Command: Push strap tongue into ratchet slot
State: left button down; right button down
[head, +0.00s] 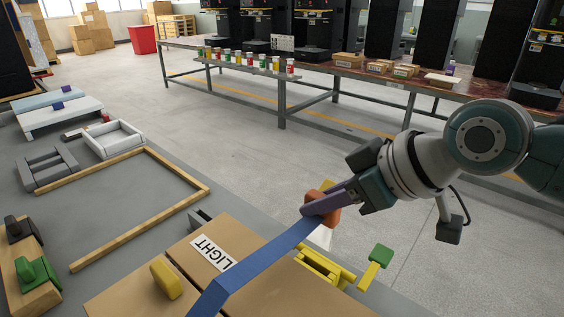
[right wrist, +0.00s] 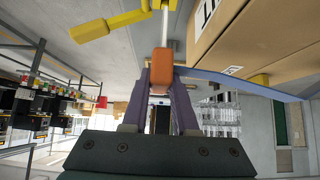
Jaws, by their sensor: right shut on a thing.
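My right gripper (head: 328,204) is shut on the orange grip (head: 322,216) at the end of the blue strap (head: 262,264). The strap runs from it down across the cardboard box. In the right wrist view the orange grip (right wrist: 162,64) sits between the fingertips (right wrist: 161,78), and a thin pale tongue (right wrist: 164,28) sticks out from it towards yellow parts. The yellow ratchet frame (head: 322,268) with a green-ended handle (head: 380,256) is beside the box, below the gripper in the head view. The tongue looks apart from the frame; the slot is not clear. My left gripper is not in view.
The cardboard box (head: 190,248) labelled LIGHT fills the near table, with a yellow block (head: 166,278) on top. A wooden frame (head: 190,202), grey and white holders (head: 115,140) and a green-handled clamp (head: 36,272) lie to the left.

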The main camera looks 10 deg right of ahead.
aim_at(331, 244)
jog(key=shift+f+b, duration=0.65)
jog(key=shift+f, duration=0.25)
jog(key=shift+f+b, duration=0.85)
jog(key=shift+f, duration=0.2)
jog(key=shift+f+b, duration=1.05)
jog(key=shift+f, duration=0.2)
jog(key=shift+f+b, duration=1.2)
jog(key=shift+f, duration=0.25)
jog(key=c, duration=0.6)
grip_release()
jog(key=shift+r, duration=0.1)
jog(key=shift+s+d+r, duration=0.15)
jog(key=shift+s+r, duration=0.05)
jog(key=shift+r, duration=0.05)
jog(key=p+v, duration=0.2)
jog(key=v, duration=0.7)
jog(key=shift+p, duration=0.4)
